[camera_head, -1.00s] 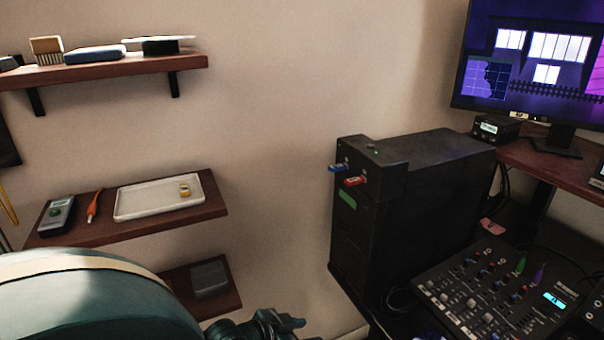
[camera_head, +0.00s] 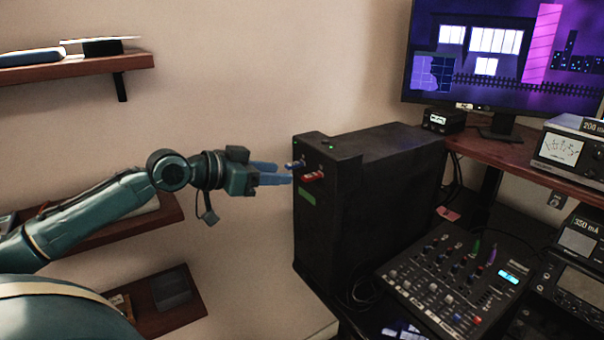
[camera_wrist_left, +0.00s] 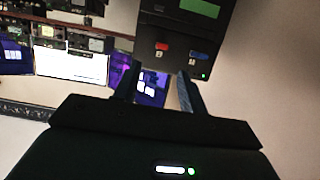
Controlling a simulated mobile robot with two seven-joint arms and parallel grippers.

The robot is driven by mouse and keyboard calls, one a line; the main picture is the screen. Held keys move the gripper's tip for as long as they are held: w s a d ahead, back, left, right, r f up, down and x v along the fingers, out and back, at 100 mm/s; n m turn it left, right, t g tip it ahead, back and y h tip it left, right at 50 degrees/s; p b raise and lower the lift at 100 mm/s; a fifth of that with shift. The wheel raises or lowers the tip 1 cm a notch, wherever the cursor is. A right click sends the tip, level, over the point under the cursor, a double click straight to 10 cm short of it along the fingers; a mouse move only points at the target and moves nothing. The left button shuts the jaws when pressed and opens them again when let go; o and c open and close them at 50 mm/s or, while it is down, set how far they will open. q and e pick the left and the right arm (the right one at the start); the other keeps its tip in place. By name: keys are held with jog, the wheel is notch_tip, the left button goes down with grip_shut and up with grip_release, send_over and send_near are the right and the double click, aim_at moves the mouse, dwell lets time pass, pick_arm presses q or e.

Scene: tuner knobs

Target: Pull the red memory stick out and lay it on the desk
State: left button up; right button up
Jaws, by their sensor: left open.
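The red memory stick (camera_head: 312,176) sticks out of the front of the black computer tower (camera_head: 375,200), just below and right of a blue stick (camera_head: 296,164). In the left wrist view the red stick (camera_wrist_left: 162,46) and the blue stick (camera_wrist_left: 198,54) show side by side on the tower face. My left gripper (camera_head: 288,173) is open, its fingers pointing right toward the tower front, close to the sticks. In the left wrist view its two fingers (camera_wrist_left: 158,80) stand apart with nothing seen between them, short of the red stick. My right gripper is not in view.
A mixer (camera_head: 450,285) with knobs lies right of the tower. A monitor (camera_head: 490,55) and meters (camera_head: 570,155) stand on the wooden desk (camera_head: 490,150). Wall shelves (camera_head: 75,72) are at left, one partly behind my left arm. Bare wall lies above the tower.

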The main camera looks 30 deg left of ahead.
aim_at(312, 175)
pick_arm(q)
jog(key=shift+p+x, duration=1.1)
jog(key=shift+x, duration=3.55)
jog(key=shift+a, duration=0.15)
jog(key=shift+c, duration=0.2)
jog(key=shift+f, duration=0.1)
grip_shut()
